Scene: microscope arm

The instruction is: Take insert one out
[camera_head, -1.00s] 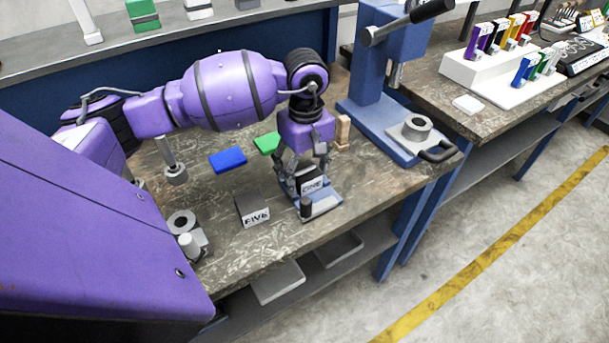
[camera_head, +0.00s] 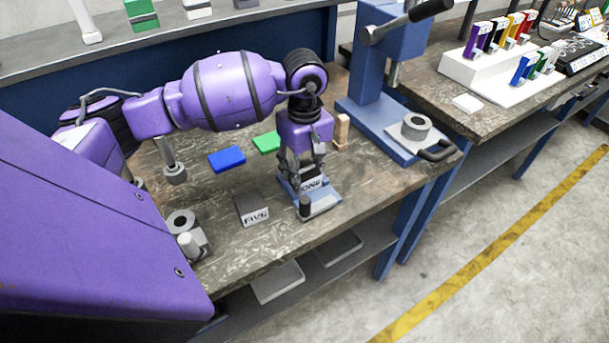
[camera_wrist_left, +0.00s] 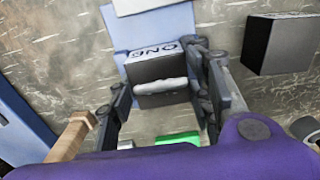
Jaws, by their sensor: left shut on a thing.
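Insert one, a dark block with a white label reading "ONE" (camera_head: 312,184), is at the blue fixture (camera_head: 326,205) near the table's front edge. My left gripper (camera_head: 305,177) points down and is shut on the insert. In the left wrist view insert one (camera_wrist_left: 158,68) lies between the two fingers of my left gripper (camera_wrist_left: 165,86), with a pale strip across its near face. The blue fixture plate (camera_wrist_left: 180,22) shows beneath and beyond it. The insert's underside is hidden, so I cannot tell if it is clear of the plate. My right gripper is not in view.
The dark "FIVE" block (camera_head: 250,207) stands just left of the fixture. A blue plate (camera_head: 227,159) and a green plate (camera_head: 267,142) lie behind. A wooden piece (camera_head: 342,132) and a blue press (camera_head: 375,120) stand at the back right. Grey metal parts (camera_head: 185,230) are at left.

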